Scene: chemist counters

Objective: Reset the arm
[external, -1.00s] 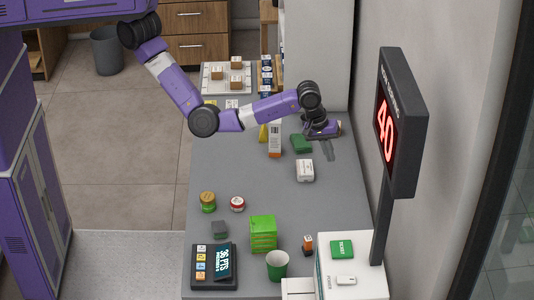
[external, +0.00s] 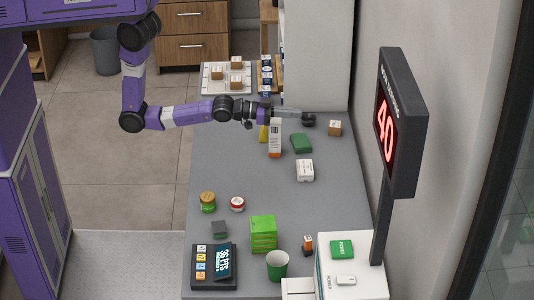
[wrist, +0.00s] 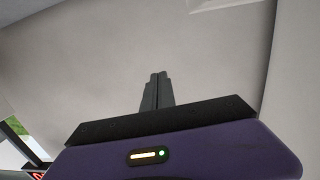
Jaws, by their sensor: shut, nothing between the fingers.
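My gripper (external: 308,119) is at the end of my purple arm, above the far part of the grey counter (external: 235,165) in the external view. It points to the right, toward the wall. In the wrist view its two dark fingers (wrist: 156,92) are together with nothing between them.
A small brown box (external: 334,128) stands right of my gripper. Below it are a green box (external: 301,143), a white box (external: 305,170) and a tall orange-white box (external: 274,140). A display reading 40 (external: 390,125) stands at right. The counter's middle is mostly clear.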

